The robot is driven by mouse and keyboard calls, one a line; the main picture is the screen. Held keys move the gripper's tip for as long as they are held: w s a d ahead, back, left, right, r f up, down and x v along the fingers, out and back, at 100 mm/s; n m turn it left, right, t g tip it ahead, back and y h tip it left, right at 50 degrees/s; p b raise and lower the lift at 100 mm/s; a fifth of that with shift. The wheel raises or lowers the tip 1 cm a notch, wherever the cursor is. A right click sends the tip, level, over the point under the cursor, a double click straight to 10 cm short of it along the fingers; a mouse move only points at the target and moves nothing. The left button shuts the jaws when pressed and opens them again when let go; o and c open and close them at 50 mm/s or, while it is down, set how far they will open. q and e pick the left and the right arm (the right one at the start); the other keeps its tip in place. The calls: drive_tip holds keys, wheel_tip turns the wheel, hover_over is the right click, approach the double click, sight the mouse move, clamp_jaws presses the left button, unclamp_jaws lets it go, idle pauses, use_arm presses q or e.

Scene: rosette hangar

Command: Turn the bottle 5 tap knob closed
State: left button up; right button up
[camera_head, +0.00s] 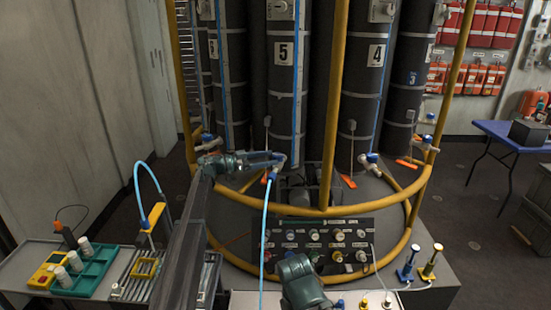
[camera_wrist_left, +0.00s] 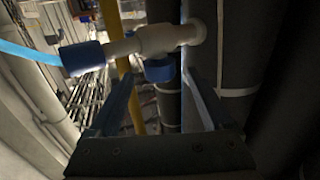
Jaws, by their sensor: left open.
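Bottle 5 (camera_head: 283,75) is a tall dark cylinder with a white number plate, at the upper middle of the head view. Its tap at the foot is largely hidden behind my left gripper (camera_head: 274,158). In the left wrist view the tap is a white pipe (camera_wrist_left: 155,40) with a blue collar (camera_wrist_left: 83,57) and a blue knob (camera_wrist_left: 158,70). My left gripper is open, one finger on each side of the knob in that view. I cannot tell whether either finger touches it. A dark green-grey part of my right arm shows at the bottom middle; its fingers cannot be made out.
A yellow rail (camera_head: 330,211) curves around the bottles. A light-blue hose (camera_head: 264,235) hangs down from the tap area. Bottle 4 (camera_head: 372,75) stands to the right. A panel with several coloured knobs (camera_head: 316,248) is below. A trolley with a green tray (camera_head: 92,270) stands at left.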

use_arm(q)
drive_tip(key=v, duration=1)
drive_tip(key=shift+r, duration=0.1)
wheel_tip(320, 180, up, 7)
drive_tip(key=w+d+n+t+y+p, duration=0.1)
drive_tip(key=d+n+t+y+p, duration=0.15)
drive_tip(key=n+t+y, duration=0.8)
drive_tip(key=s+f+n+g+y+p, duration=0.1)
drive_tip(key=s+f+n+g+y, duration=0.6)
drive_tip(key=s+f, duration=1.15)
drive_tip(key=s+d+f+m+g, duration=0.1)
drive_tip(key=s+m+g, duration=0.1)
drive_tip(key=s, duration=0.8)
drive_tip(key=s+d+f+m+g+p, duration=0.1)
drive_tip(key=s+g, duration=0.3)
drive_tip(key=s, duration=0.6)
drive_tip(key=s+d+f+m+g, duration=0.3)
drive_tip(key=s+m, duration=0.1)
drive_tip(key=s, duration=0.6)
drive_tip(key=shift+s+f+y, duration=0.2)
drive_tip(key=shift+f+y, duration=0.05)
drive_tip(key=shift+y, duration=0.2)
